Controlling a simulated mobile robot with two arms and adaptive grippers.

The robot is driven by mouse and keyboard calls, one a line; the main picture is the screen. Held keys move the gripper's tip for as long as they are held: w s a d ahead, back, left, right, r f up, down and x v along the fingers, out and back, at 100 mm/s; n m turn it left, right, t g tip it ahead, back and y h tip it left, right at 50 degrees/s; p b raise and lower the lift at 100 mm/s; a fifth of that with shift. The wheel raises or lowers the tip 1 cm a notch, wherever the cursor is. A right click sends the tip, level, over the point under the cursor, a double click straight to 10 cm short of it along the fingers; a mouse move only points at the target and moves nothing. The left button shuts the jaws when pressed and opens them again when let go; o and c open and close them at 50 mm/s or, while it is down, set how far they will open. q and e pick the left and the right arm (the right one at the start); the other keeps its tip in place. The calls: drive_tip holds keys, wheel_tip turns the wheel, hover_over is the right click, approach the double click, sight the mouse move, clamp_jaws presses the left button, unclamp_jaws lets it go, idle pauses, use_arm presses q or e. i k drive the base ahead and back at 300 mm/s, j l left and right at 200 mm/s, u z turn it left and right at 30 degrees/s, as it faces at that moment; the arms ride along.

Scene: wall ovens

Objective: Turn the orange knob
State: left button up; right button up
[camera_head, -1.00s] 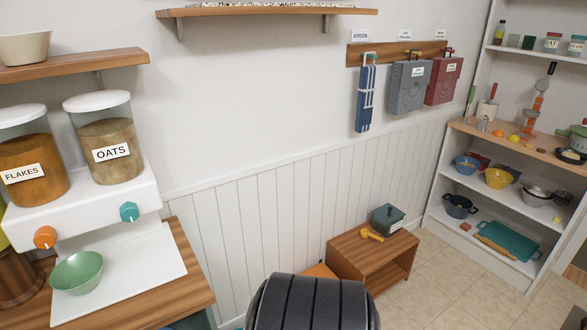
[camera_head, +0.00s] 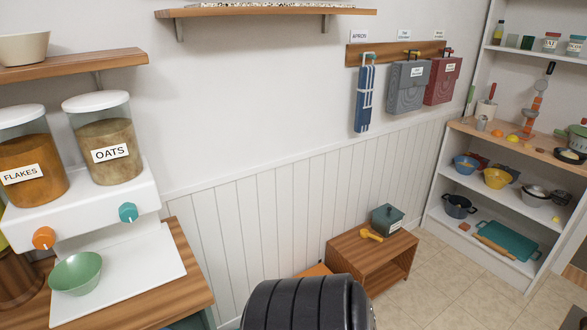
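The orange knob (camera_head: 43,238) is on the front of the white dispenser (camera_head: 90,200) at the left, below the clear container labelled FLAKES (camera_head: 28,165). A teal knob (camera_head: 128,213) is to its right, below the container labelled OATS (camera_head: 105,140). A green bowl (camera_head: 76,274) stands on the dispenser's white base, below the orange knob. Neither gripper is in view.
The dispenser stands on a wooden counter (camera_head: 190,288). A wooden shelf with a cream bowl (camera_head: 25,47) hangs above it. A low wooden box (camera_head: 372,262) stands on the floor, and a tall shelf unit (camera_head: 430,215) is at the right. Tiled floor lies between.

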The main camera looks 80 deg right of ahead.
sight(45, 237)
drive_tip(key=z, duration=1.35)
